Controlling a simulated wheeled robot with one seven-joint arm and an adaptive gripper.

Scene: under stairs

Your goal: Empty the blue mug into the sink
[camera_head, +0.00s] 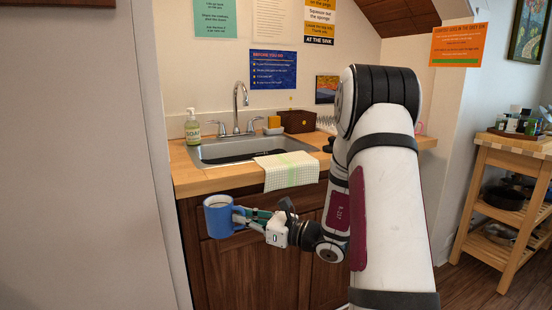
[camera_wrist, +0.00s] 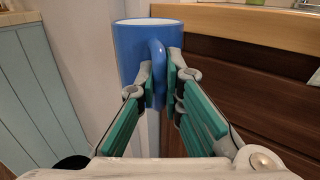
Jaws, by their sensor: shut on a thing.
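The blue mug (camera_head: 219,217) is upright in front of the cabinet, below the counter's front edge and left of the towel. My gripper (camera_head: 241,217) is shut on its handle, which points toward me between the fingertips in the wrist view (camera_wrist: 160,82). The mug (camera_wrist: 140,45) shows a white inside rim there, but what it holds is hidden. The steel sink (camera_head: 215,157) is set into the wooden counter, behind and above the mug, with a faucet (camera_head: 240,97) at its back.
A soap bottle (camera_head: 192,128) stands at the sink's left. A towel (camera_head: 288,170) hangs over the counter's front edge. A brown box (camera_head: 297,121) and a sponge (camera_head: 274,122) stand behind the sink's right side. A grey wall panel (camera_head: 95,150) is close left of the mug.

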